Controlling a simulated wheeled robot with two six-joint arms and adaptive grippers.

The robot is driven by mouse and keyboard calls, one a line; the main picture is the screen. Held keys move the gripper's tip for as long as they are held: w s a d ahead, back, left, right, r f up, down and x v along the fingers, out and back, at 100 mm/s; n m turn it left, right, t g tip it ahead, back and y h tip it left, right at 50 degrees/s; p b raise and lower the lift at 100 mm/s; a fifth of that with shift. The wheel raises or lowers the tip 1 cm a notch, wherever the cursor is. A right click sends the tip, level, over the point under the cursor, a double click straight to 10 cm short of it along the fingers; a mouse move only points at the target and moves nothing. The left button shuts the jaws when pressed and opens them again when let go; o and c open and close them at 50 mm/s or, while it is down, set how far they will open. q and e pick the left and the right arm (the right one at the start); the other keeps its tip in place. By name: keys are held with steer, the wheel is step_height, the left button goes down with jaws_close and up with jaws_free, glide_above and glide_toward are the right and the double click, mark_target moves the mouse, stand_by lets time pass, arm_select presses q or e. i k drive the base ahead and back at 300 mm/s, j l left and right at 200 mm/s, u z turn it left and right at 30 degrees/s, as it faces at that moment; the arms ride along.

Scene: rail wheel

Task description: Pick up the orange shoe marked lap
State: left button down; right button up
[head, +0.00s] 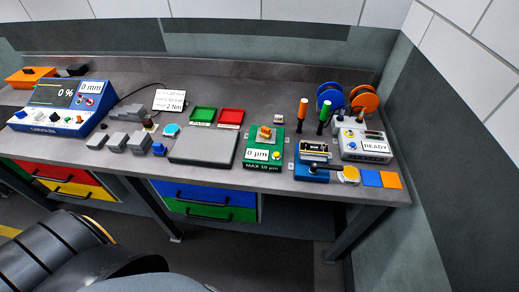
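No shoe with a readable "lap" mark shows in the head view; any such lettering is too small to tell. Several orange things are in view. A small orange piece (265,132) sits on top of the green device (250,164) marked "0 µm" near the middle of the bench. A flat orange square (391,180) lies at the right front of the bench beside a blue square (371,178). An orange box (27,77) stands at the far left end. I cannot tell which of these is the shoe. Neither of my grippers is in view.
The grey bench (230,93) holds a blue console (58,110), grey blocks (127,113), a grey plate (204,147), green (202,114) and red (231,117) trays, upright-handled tools (302,112), spools (363,97) and a "READY" device (364,140). A wall closes off the right side.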

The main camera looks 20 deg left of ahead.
mark_target(265, 132)
steer(key=u, duration=0.75)
